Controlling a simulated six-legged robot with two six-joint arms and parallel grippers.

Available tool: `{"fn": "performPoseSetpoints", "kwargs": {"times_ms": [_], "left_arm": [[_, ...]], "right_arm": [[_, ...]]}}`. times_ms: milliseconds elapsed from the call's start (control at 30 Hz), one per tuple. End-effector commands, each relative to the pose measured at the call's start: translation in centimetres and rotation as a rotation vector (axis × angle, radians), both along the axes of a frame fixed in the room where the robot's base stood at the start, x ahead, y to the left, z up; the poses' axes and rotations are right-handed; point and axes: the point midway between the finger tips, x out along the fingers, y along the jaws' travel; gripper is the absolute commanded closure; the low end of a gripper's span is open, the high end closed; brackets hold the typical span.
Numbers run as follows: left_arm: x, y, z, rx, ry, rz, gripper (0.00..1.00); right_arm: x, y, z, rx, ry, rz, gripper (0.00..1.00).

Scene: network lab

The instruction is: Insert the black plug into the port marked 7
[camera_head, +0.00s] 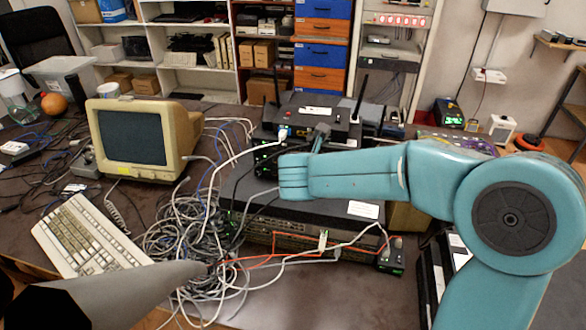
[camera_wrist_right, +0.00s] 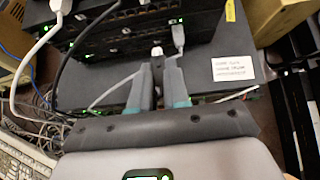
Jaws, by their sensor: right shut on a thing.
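My right gripper (camera_wrist_right: 158,80) is shut on the black plug (camera_wrist_right: 157,70), whose pale tip points away from me in the right wrist view. In the head view this gripper (camera_head: 319,139) is just in front of the stacked network devices, and the plug is too small to make out there. A switch with a row of dark ports (camera_wrist_right: 112,20) lies ahead of the plug. The plug appears apart from the ports, though the gap is hard to judge. No port number is readable, so I cannot tell which port is 7. My left gripper is not in view.
A grey cable plug (camera_wrist_right: 178,36) sits near the held plug, with a white cable (camera_wrist_right: 42,50) to the left. Below is a wide dark device (camera_head: 345,215) with a white label. A tangle of cables (camera_head: 185,235), a keyboard (camera_head: 85,238) and an old monitor (camera_head: 133,138) fill the left.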

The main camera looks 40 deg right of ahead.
Motion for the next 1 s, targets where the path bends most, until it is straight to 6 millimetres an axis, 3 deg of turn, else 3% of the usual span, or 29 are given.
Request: {"fn": "performPoseSetpoints", "kwargs": {"times_ms": [500, 933, 967, 1000], "left_arm": [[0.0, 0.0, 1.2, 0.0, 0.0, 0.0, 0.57], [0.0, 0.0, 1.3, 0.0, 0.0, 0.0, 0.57], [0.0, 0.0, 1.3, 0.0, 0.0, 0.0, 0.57], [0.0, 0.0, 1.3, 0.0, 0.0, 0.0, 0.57]], "right_arm": [[2.6, -3.4, 0.2, -0.001, -0.001, -0.008, 1.0], [3.0, -3.8, 0.1, 0.0, -0.001, -0.006, 1.0], [3.0, -3.8, 0.1, 0.0, -0.001, -0.006, 0.88], [3.0, -3.8, 0.1, 0.0, -0.001, -0.006, 1.0]]}}
